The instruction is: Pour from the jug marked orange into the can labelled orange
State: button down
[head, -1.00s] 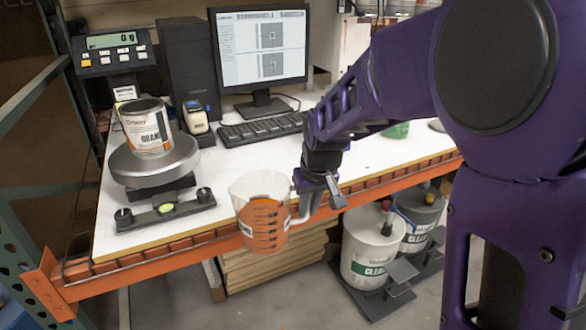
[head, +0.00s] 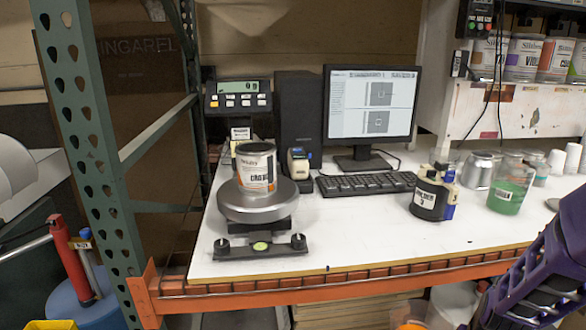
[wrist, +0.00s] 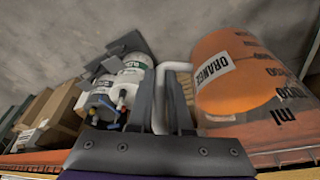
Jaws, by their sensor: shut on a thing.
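The jug marked orange (wrist: 240,85) fills the right of the wrist view. It is clear, holds orange liquid, and has an ORANGE label and dark measure marks. My gripper (wrist: 163,95) is shut on its pale handle (wrist: 158,112). In the head view only a sliver of orange (head: 411,326) shows at the bottom edge, and the gripper is out of view. The can labelled orange (head: 256,172) stands upright on the round scale pan (head: 258,208), left of the jug. Its label is partly readable, and its inside cannot be seen.
The scale display (head: 238,98) stands behind the can. A keyboard (head: 366,184), monitor (head: 370,105), black container (head: 430,198) and green-filled jug (head: 510,185) are on the white bench (head: 350,235). A green rack post (head: 85,140) rises at left. The bench's front middle is clear.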

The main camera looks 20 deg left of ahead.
aim_at(255, 160)
jog(key=k+j+u, duration=0.2)
jog(key=k+j, duration=0.2)
jog(key=j, duration=0.2)
jog(key=u, duration=1.35)
